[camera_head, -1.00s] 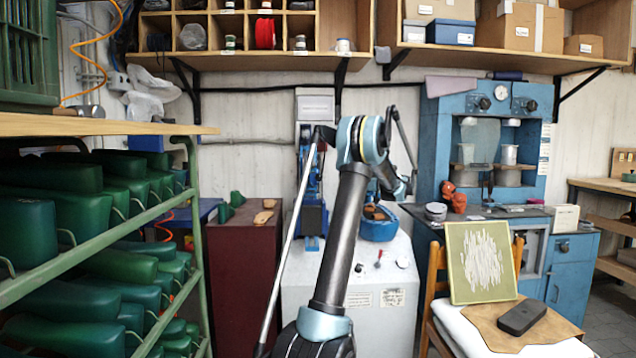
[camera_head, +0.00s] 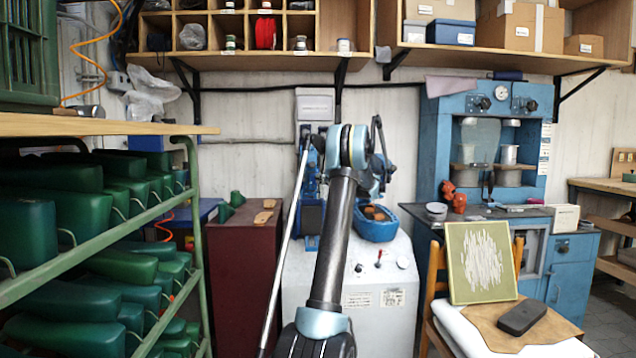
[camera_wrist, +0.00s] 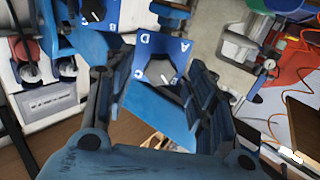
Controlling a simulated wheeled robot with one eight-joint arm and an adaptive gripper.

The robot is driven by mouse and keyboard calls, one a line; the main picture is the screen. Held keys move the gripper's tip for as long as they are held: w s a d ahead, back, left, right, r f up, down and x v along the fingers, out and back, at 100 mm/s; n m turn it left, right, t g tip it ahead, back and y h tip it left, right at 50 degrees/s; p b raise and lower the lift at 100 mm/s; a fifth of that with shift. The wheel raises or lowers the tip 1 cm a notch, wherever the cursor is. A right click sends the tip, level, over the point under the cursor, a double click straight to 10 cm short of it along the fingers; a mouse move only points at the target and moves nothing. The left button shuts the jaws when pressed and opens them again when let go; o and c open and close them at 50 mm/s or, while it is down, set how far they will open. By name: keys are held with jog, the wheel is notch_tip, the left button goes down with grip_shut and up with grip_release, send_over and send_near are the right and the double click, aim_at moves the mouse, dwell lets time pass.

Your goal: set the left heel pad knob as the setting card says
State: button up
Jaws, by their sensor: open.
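In the wrist view, a dark knob (camera_wrist: 158,70) sits on a blue plate (camera_wrist: 163,46) marked with letters, A, C and D among them. Its white mark points to the lower right of that picture. A second dark knob (camera_wrist: 93,10) on a similar plate shows at the top. I cannot tell which is the left heel pad knob. My gripper (camera_wrist: 155,88) is open, its fingers on either side of the lower knob in the picture; contact is not clear. In the head view the blue machine (camera_head: 310,205) is partly hidden by my arm. No readable setting card shows.
A blue basket (camera_head: 376,230) stands on the white cabinet (camera_head: 375,325), near a small red-tipped lever (camera_head: 379,255). A chair with a green framed board (camera_head: 455,265) is at right. A rack of green lasts (camera_head: 70,220) is close at left.

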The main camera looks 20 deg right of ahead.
jog(key=shift+x, duration=1.85)
jog(key=c, duration=1.1)
